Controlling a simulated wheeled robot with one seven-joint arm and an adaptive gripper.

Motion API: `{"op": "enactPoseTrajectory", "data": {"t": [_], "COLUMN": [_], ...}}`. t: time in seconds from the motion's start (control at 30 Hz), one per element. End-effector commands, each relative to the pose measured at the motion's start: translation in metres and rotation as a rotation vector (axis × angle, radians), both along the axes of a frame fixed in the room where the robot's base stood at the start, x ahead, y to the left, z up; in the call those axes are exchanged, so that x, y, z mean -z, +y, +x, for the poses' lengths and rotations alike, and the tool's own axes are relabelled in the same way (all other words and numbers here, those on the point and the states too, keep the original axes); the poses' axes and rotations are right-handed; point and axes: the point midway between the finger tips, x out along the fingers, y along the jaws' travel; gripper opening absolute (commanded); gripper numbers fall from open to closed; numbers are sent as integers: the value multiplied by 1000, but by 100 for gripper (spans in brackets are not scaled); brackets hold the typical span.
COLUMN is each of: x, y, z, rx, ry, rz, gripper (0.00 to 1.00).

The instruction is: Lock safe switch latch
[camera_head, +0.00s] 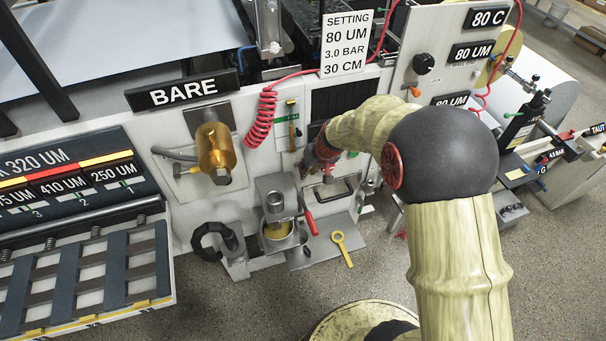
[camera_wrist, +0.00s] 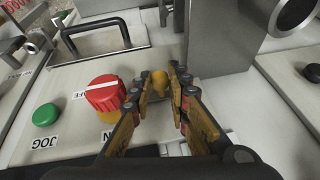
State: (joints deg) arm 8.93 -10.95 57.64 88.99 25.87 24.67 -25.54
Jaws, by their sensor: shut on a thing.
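My gripper (camera_wrist: 162,78) is shut on a small yellow knob (camera_wrist: 159,83), probably the latch, on a light grey control panel (camera_wrist: 60,135). The knob sits between the two fingertips, and its base is hidden by the fingers. To its left in the wrist view is a red rotary switch (camera_wrist: 105,92) with a white line on top, a yellow base and a partly readable "SAFE" label. In the head view my gripper (camera_head: 322,155) reaches the machine's front, and the switch and knob are hidden behind it and my arm.
A green JOG button (camera_wrist: 45,115) is left of the red switch. A black handle (camera_wrist: 95,35) stands behind it, and a metal post (camera_wrist: 220,40) rises close to the right finger.

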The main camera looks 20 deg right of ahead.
Motion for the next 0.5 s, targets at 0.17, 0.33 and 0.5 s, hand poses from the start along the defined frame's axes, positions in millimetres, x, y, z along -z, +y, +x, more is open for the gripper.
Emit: {"op": "enactPoseTrajectory", "data": {"t": [0.17, 0.33, 0.5], "x": [0, 0, 0], "y": [-3, -3, -2], "z": [0, 0, 0], "rx": [3, 4, 2], "ry": [0, -1, -1], "rz": [-3, -3, -2], "gripper": [18, 28, 35]}}
